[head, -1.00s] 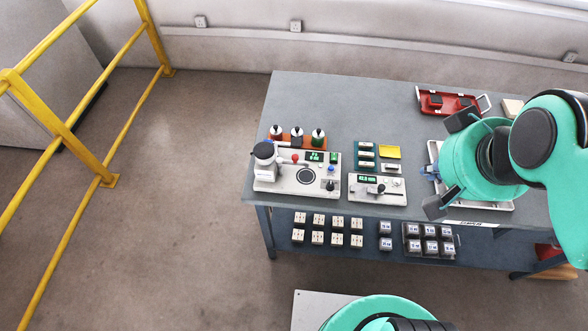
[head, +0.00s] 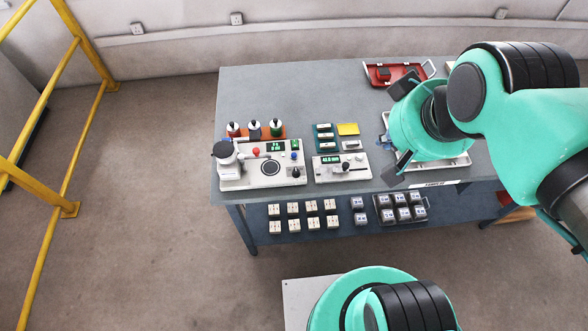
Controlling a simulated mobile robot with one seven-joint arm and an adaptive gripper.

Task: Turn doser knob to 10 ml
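The doser appears to be the white machine (head: 262,176) at the left front of the table, with a grey-white vessel with a dark top (head: 226,155) at its left end. It has a small green display (head: 275,147), too small to read surely, a red ball-like part (head: 256,152), and a dark knob (head: 296,172) at its right front. The knob's setting cannot be read. My gripper (head: 394,128) is open, its two dark fingers spread wide, above the table well to the right of the machine. Nothing shows between the fingers.
A second white device (head: 326,175) with a green display stands right of the machine. A red tray (head: 376,80) lies at the back. Several small blocks sit on the lower shelf (head: 345,231). A yellow railing (head: 75,125) stands left.

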